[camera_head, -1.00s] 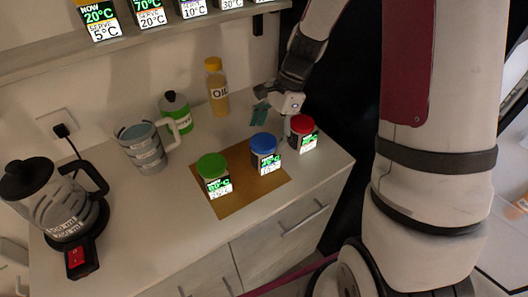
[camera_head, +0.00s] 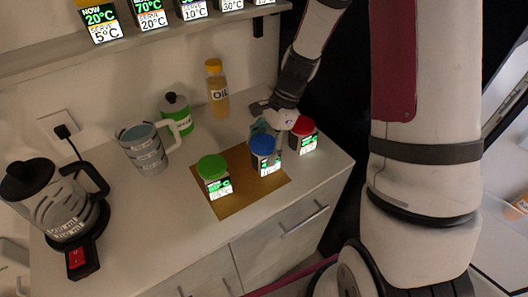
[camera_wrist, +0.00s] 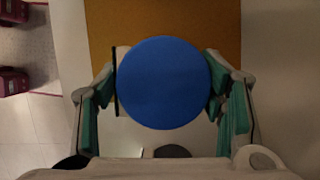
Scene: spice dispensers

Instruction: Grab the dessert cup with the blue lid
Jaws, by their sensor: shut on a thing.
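The dessert cup with the blue lid (camera_head: 263,145) stands at the right part of the brown mat (camera_head: 232,207) on the counter. In the wrist view its round blue lid (camera_wrist: 164,83) fills the middle, with the green-padded fingers of my gripper (camera_wrist: 163,98) on both its left and right sides. My gripper (camera_head: 266,132) also shows in the head view, around the cup. It is shut on the cup, which looks upright. The finger contact is partly hidden under the lid.
A red-lidded cup (camera_head: 303,126) stands close on the right, and a green-lidded cup (camera_head: 212,168) on the left. An oil bottle (camera_head: 217,92), a jug (camera_head: 143,152), a green container (camera_head: 176,115) and a kettle (camera_head: 55,205) stand farther left. A shelf (camera_head: 140,38) runs above.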

